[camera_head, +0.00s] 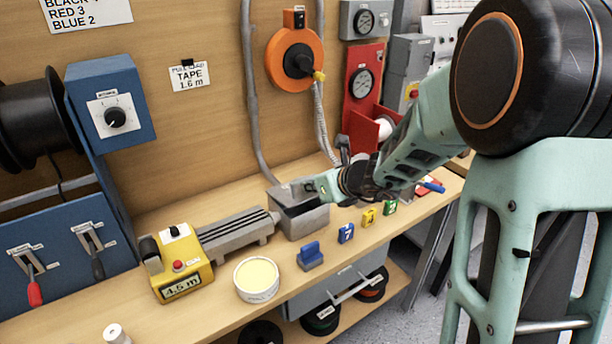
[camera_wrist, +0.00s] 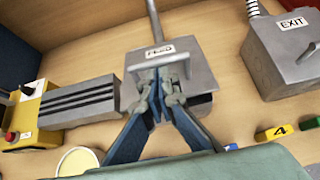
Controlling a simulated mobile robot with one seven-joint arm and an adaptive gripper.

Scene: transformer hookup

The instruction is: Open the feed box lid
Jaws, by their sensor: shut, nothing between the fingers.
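The feed box (camera_head: 302,224) is a grey metal box on the workbench, also in the wrist view (camera_wrist: 203,110). Its lid (camera_wrist: 150,50) carries a FEED label and a bar handle (camera_wrist: 135,68). In the head view the lid (camera_head: 288,190) looks tilted up, with a dark gap between it and the box's front wall. My gripper (camera_wrist: 157,88) is shut and empty, its fingertips at the lid's handle edge. I cannot tell whether they touch the lid. In the head view my gripper (camera_head: 322,186) reaches in from the right, partly covering the lid.
A grey ribbed guide (camera_head: 236,234) and yellow meter (camera_head: 180,263) stand left of the box. A round yellow-topped tub (camera_head: 256,279) and small coloured numbered blocks (camera_head: 346,233) lie in front. The EXIT box (camera_wrist: 285,55) stands to the right. A conduit rises behind.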

